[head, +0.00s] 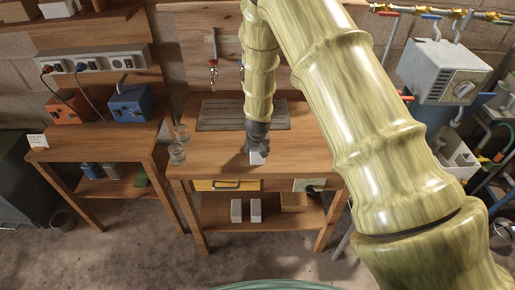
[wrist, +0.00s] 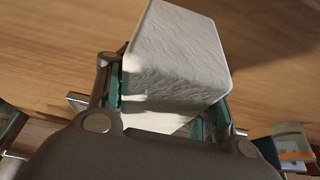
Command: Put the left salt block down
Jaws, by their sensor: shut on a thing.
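My gripper (head: 257,149) is shut on a white salt block (wrist: 175,55) over the front part of the middle wooden table (head: 215,152). In the wrist view the block sits between the two teal-padded fingers of my gripper (wrist: 168,118), with its rough white faces showing. In the head view only a small part of the block (head: 257,159) shows below the fingers. I cannot tell whether its underside touches the tabletop. Two more white blocks (head: 237,211) (head: 255,211) stand side by side on the table's lower shelf.
A dark slatted board (head: 225,115) lies at the back of the tabletop. A yellow drawer (head: 215,185) is below the front edge. The tabletop left of my gripper is clear.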

